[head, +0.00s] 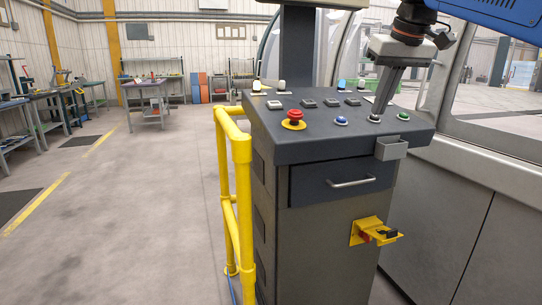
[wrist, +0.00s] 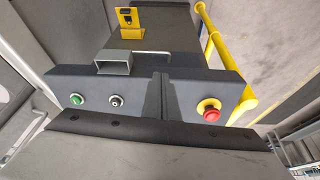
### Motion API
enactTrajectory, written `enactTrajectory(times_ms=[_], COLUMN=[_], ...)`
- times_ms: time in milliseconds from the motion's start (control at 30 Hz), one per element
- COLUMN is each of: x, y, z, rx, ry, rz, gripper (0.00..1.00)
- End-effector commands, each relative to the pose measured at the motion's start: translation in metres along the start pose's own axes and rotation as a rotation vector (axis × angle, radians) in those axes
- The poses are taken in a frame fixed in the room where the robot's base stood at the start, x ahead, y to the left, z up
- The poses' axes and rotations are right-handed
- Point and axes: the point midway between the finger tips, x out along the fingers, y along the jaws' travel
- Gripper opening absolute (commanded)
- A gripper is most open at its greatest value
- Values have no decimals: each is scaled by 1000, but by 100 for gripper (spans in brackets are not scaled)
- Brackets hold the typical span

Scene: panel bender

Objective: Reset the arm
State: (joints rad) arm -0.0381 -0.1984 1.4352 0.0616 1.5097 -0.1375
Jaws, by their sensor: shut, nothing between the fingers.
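My gripper (head: 379,108) is shut and empty, pointing down over the front right of the grey control console top (head: 270,150). Its tips show close to a small black switch (head: 374,119); I cannot tell whether they touch the console. In the wrist view, my shut fingers (wrist: 165,78) stand between the switch (wrist: 113,101) and the red emergency stop (wrist: 211,115), with the green button (wrist: 76,99) further left. The blue button (head: 341,121) shows in the head view but is hidden in the wrist view.
A yellow rail (head: 242,190) runs along the console's left side. A small grey box (head: 391,148) and a yellow bracket (head: 372,231) stick out from its front. The machine's grey panels (head: 440,215) stand close on the right. Open floor (head: 120,230) lies left.

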Motion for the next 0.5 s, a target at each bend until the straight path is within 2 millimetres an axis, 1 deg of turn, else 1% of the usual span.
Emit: enactTrajectory(times_ms=[33, 267, 300, 367, 400, 467, 500], x=[8, 58, 68, 83, 94, 110, 121], y=[0, -1, -1, -2, -2, -3, -4], z=[20, 105, 120, 144, 161, 186, 203], rx=[10, 57, 65, 76, 83, 93, 101], ry=[-1, 3, 4, 5, 5, 6, 7], rz=[4, 24, 28, 34, 37, 43, 46], gripper=[0, 0, 0, 0, 0, 0, 0])
